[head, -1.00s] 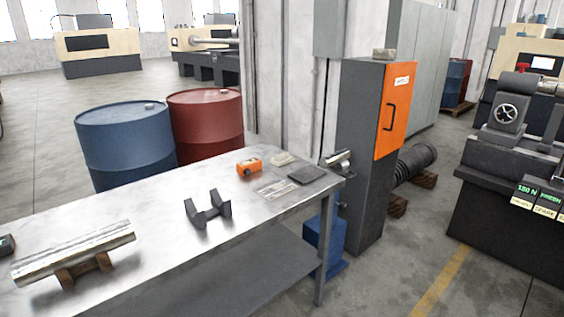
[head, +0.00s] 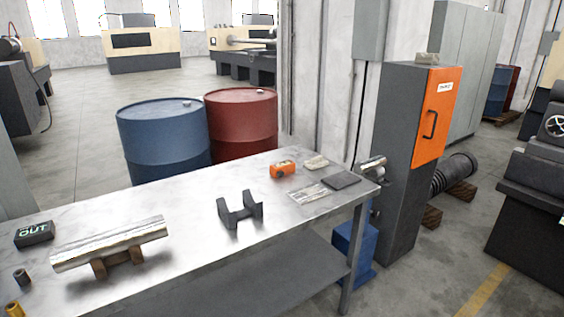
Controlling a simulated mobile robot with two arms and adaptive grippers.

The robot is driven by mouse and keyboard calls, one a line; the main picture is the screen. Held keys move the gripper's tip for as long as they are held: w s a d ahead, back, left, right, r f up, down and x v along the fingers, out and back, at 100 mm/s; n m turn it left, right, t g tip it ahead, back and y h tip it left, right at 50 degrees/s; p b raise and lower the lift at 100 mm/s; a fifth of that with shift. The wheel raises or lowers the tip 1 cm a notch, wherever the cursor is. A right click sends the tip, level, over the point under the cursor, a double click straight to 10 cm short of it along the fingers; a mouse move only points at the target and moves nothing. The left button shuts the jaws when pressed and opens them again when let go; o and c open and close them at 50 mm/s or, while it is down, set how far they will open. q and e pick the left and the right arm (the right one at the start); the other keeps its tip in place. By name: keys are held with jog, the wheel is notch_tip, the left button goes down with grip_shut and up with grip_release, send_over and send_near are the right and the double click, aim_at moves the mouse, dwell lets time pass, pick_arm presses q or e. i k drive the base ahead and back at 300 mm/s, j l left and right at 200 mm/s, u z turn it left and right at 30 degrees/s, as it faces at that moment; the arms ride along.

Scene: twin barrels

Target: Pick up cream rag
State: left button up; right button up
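A small cream folded cloth, which looks like the cream rag (head: 316,162), lies flat near the far right corner of the metal workbench (head: 180,205). It lies just behind a dark grey flat square (head: 341,180) and to the right of an orange box-like device (head: 283,169). A second beige-grey folded piece (head: 427,59) lies on top of the grey and orange cabinet; I cannot tell whether it is also a rag. Neither of my grippers shows in the head view.
A shiny metal shaft on a wooden rest (head: 110,245), a dark V-shaped block (head: 240,209) and a clear flat packet (head: 309,194) lie on the bench. Blue (head: 165,140) and red (head: 241,122) barrels stand behind it. The tall cabinet (head: 403,150) stands past its right end.

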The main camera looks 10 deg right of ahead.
aim_at(315, 163)
jog(key=i+l+u, duration=0.35)
jog(key=l, duration=0.2)
jog(key=i+l+u, duration=0.15)
jog(key=l, duration=0.15)
jog(key=i+l+u, duration=0.15)
jog(key=l, duration=0.2)
jog(key=i+l+u, duration=0.15)
jog(key=l, duration=0.2)
